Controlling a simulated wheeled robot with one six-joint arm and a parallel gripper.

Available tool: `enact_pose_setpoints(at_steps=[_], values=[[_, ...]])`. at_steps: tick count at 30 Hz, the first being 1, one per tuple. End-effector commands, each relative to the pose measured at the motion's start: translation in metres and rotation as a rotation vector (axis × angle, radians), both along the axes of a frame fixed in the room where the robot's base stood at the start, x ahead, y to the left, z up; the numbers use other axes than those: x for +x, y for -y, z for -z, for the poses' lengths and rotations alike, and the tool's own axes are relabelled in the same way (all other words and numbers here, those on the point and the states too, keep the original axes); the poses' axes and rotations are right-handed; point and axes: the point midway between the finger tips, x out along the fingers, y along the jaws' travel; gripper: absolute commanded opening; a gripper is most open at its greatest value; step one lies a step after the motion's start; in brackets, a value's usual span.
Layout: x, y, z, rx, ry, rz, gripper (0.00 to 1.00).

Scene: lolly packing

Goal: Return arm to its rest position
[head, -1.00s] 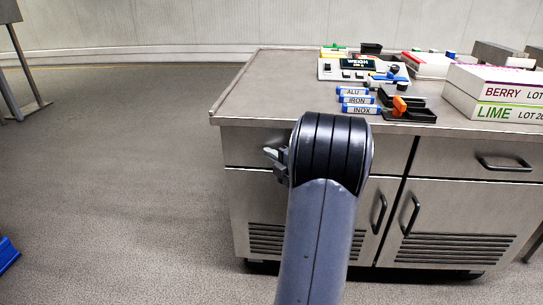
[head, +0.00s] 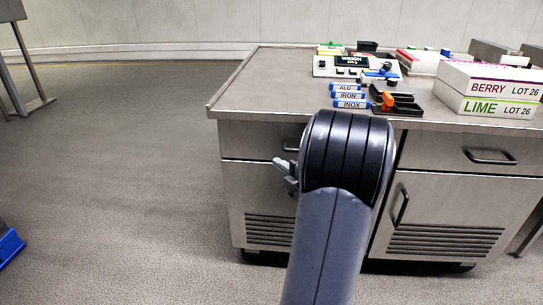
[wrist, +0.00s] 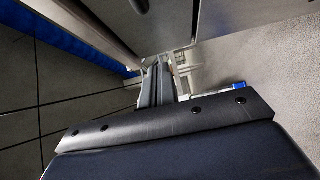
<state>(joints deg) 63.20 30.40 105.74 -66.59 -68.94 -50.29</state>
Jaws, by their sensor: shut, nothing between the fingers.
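My arm rises in the middle of the head view, in front of the metal cabinet. My gripper (head: 284,170) shows only in part at the left of the arm's dark rounded joint, before the cabinet's upper left drawer. The joint hides the rest of it. In the wrist view my gripper's fingers (wrist: 158,85) lie close together with nothing between them. The gripper is shut and empty, apart from the items on the cabinet top.
The cabinet top (head: 260,90) carries a weighing device (head: 350,66), several labelled blocks, a black tray (head: 405,106) with an orange part, and BERRY (head: 490,84) and LIME (head: 495,107) boxes. A blue bin (head: 9,245) stands at lower left. The floor (head: 120,180) left of the cabinet is clear.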

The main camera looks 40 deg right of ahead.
Motion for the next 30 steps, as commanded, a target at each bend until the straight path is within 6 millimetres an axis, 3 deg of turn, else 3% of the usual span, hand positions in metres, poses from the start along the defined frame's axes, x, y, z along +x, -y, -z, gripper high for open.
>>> enact_pose_setpoints(at_steps=[6,19,23,30], values=[[-0.019,-0.001,0.000,-0.001,0.000,0.001,0.00],[-0.018,-0.002,0.001,-0.001,0.000,-0.001,0.00],[-0.007,-0.001,0.001,-0.002,0.001,-0.003,0.00],[0.036,0.002,0.003,-0.003,0.001,-0.005,0.00]])
